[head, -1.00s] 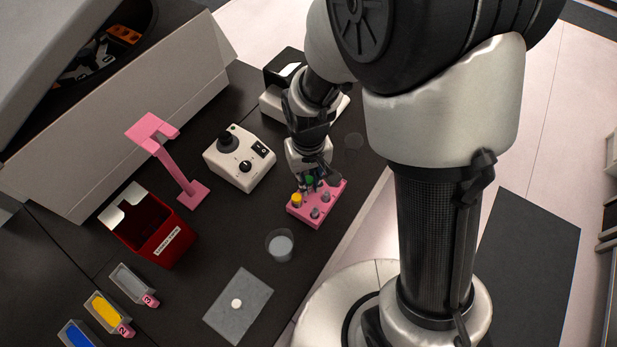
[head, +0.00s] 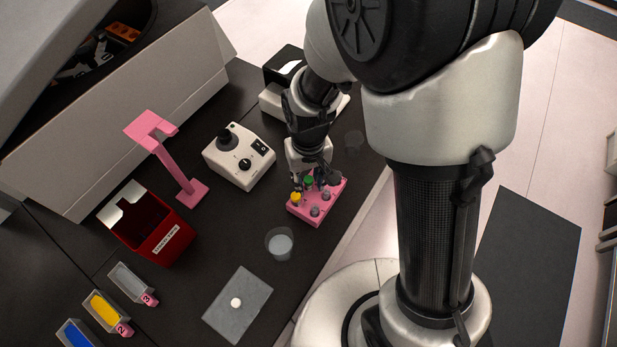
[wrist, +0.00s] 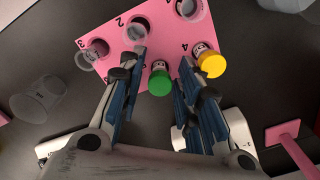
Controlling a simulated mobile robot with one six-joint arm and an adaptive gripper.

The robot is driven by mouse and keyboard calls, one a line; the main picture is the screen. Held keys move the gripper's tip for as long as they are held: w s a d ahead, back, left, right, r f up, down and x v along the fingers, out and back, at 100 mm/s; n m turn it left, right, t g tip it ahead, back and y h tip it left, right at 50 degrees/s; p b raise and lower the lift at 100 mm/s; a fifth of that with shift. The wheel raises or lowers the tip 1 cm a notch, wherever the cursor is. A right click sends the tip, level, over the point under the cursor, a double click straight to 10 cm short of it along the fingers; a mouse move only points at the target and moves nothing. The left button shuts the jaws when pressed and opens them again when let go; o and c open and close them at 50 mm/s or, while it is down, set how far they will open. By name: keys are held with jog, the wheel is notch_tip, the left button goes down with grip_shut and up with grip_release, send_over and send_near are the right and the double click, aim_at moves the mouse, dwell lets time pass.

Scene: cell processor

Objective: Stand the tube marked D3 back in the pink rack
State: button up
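The pink rack (head: 304,216) stands on the dark bench below my gripper (head: 311,184). In the wrist view the rack (wrist: 165,25) has printed numbers and several clear, uncapped tubes. A green-capped tube (wrist: 160,80) stands at the rack's near side, between my open fingers (wrist: 162,60), with gaps on both sides. Its lower end is partly hidden, and I cannot read a D3 mark. A yellow-capped tube (wrist: 211,64) stands beside it, outside the right finger. In the head view the green cap (head: 309,181) and yellow cap (head: 296,198) show at the rack.
A clear cup (head: 280,244) stands in front of the rack; another (head: 354,142) is behind it. A white device with a knob (head: 238,158), a pink stand (head: 172,165) and a red bin (head: 160,230) stand left. A grey plate (head: 225,310) lies in front.

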jog(key=shift+o, duration=0.3)
notch_tip(320, 180, up, 12)
dwell(0.5)
dwell(0.8)
jog(key=s+d+r+m+t, duration=0.3)
jog(key=s+d+r+t, duration=0.1)
jog(key=s+d+r, duration=0.7)
jog(key=shift+s+r+t, duration=0.3)
jog(key=shift+s, duration=0.95)
